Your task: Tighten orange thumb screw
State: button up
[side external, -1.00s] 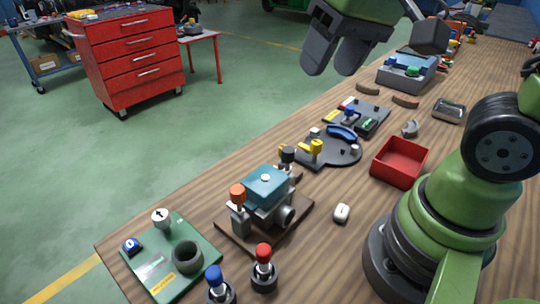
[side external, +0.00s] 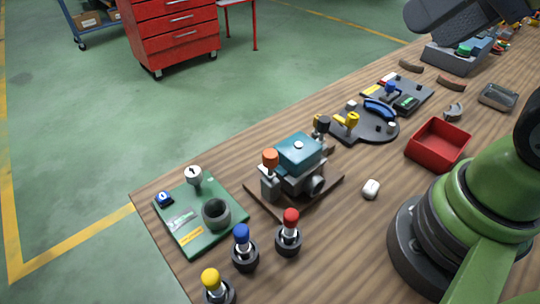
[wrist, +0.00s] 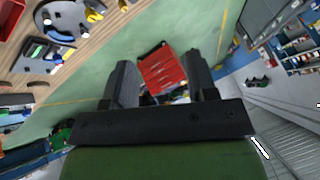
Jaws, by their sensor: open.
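The orange thumb screw (side external: 270,160) stands upright on the near-left side of a small fixture with a teal block (side external: 299,149) on a brown base plate (side external: 272,208). A black-topped screw (side external: 321,125) stands at the fixture's far side. My gripper (side external: 425,15) is high at the top right of the side view, well away from the orange screw and partly cut off by the picture edge. In the wrist view my gripper (wrist: 160,85) is open, with nothing between its two fingers. The orange screw does not show in the wrist view.
Red (side external: 290,218), blue (side external: 242,234) and yellow (side external: 211,281) knobbed tools stand in front of the fixture. A green board (side external: 200,238) lies left of it. A dark round plate (side external: 372,133) lies behind.

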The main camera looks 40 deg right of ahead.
jog(key=shift+w, duration=0.1)
dwell(0.3)
jog(key=n+g+h, duration=0.2)
jog(key=n+g, duration=0.5)
jog(key=n, duration=0.6)
send_over(269, 153)
notch_tip(269, 153, down, 11)
notch_tip(269, 153, down, 10)
jog(key=shift+r, duration=0.25)
jog(key=c, duration=0.9)
